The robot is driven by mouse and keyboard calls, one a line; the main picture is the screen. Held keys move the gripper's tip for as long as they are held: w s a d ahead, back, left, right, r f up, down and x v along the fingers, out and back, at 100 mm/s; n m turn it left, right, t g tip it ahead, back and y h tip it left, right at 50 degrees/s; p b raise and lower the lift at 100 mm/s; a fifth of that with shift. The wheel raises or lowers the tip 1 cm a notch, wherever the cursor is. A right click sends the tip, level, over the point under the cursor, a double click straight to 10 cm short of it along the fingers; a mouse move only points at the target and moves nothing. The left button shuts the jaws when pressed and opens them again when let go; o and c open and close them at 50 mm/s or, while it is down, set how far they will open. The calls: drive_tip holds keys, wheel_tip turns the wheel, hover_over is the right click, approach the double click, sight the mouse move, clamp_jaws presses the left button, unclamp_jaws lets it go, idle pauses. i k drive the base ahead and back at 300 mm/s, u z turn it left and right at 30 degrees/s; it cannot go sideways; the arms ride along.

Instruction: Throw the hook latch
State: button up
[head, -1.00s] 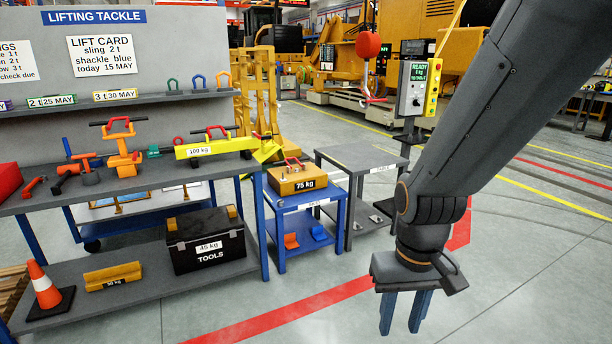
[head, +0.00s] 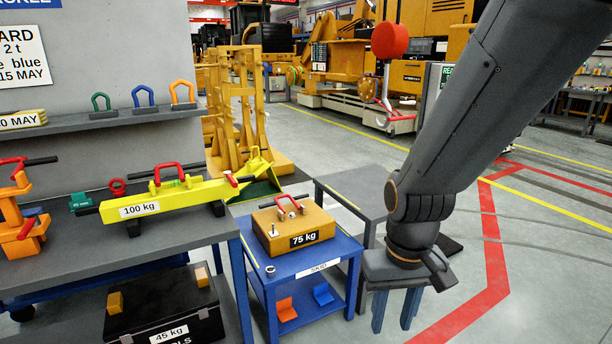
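A red hook block (head: 390,41) hangs at the upper middle in the head view. Below it hangs a small hook (head: 384,100), red and pale. My gripper (head: 396,312) points down at the lower right, well below and nearer than the hook. Its two blue fingers stand apart with nothing between them.
A yellow 75 kg block (head: 290,243) with a red shackle sits on a blue skid stand (head: 332,258). Beside it is a grey table (head: 352,190), partly behind my arm. The workbench (head: 170,232) holds a yellow 100 kg beam (head: 160,201). Floor at right is clear.

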sight(408, 117)
drive_tip(key=z, duration=0.15)
drive_tip(key=i, duration=2)
drive_tip(key=z, duration=0.2)
